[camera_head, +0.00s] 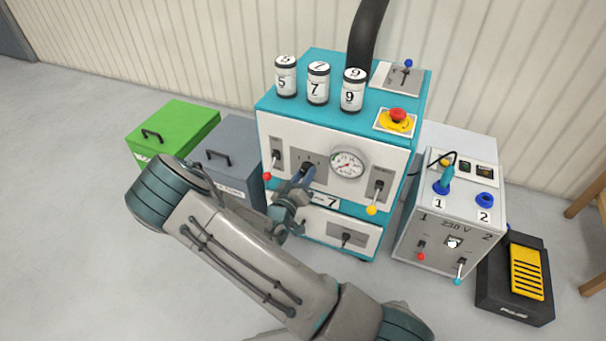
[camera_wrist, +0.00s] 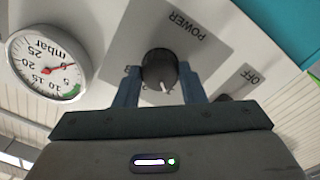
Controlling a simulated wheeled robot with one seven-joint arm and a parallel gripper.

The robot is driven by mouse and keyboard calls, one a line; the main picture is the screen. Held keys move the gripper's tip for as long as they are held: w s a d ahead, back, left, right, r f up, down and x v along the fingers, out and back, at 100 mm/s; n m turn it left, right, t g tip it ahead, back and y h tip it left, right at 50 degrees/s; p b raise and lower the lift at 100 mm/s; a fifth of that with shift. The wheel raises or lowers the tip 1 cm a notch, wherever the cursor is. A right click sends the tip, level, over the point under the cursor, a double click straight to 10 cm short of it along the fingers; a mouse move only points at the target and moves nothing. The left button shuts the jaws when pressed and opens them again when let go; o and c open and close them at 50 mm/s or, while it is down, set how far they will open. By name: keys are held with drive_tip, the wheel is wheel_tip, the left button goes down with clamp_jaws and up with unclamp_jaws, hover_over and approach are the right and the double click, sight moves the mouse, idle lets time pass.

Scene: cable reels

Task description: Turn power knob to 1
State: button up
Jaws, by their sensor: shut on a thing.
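The power knob (camera_wrist: 159,70) is a round black knob with a white pointer line, on a grey plate marked POWER. In the wrist view the plate appears upside down, and the pointer line points down toward my gripper. My gripper (camera_wrist: 160,88) has one finger on each side of the knob and is shut on it. In the head view my gripper (camera_head: 302,175) is at the front panel of the teal and white machine (camera_head: 262,130). Part of the scale by the knob is hidden by the fingers.
A pressure gauge (camera_head: 347,163) sits right of my gripper. Red-tipped (camera_head: 267,176) and yellow-tipped (camera_head: 372,210) levers flank the panel. Numbered canisters (camera_head: 318,84) and a red emergency button (camera_head: 397,115) are on top. A 230 V box (camera_head: 440,225) stands to the right.

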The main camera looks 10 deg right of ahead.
idle(0.5)
drive_tip(key=o, duration=1)
drive_tip(key=p+v, duration=0.3)
drive_tip(key=v, duration=1)
drive_tip(key=shift+s+a, duration=0.3)
